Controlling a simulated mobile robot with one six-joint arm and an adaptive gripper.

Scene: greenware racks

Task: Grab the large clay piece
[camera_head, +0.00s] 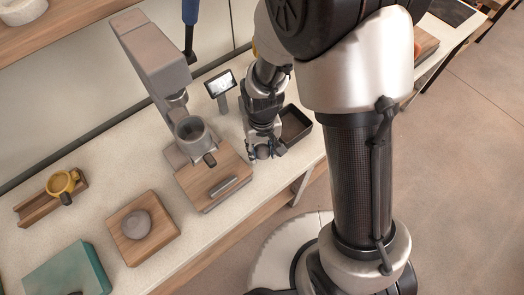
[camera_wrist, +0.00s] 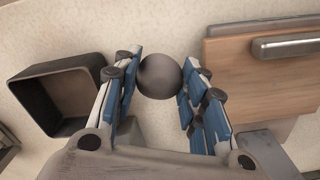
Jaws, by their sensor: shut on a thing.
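A round, smooth grey clay piece (camera_wrist: 160,76) sits between the blue-padded fingers of my gripper (camera_wrist: 161,84) in the wrist view, with a finger at each side. In the head view the same clay piece (camera_head: 263,151) shows small between the fingertips of my gripper (camera_head: 266,153), over the counter right of the press. My gripper is shut on it. Another rounded grey clay lump (camera_head: 137,224) lies on a square wooden board (camera_head: 165,237) at the lower left. I cannot tell which piece is larger.
A dark open tray (camera_head: 304,124) lies right of my gripper; it also shows in the wrist view (camera_wrist: 62,69). A yellow mug (camera_head: 62,183) and teal box (camera_head: 70,272) are farther left.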

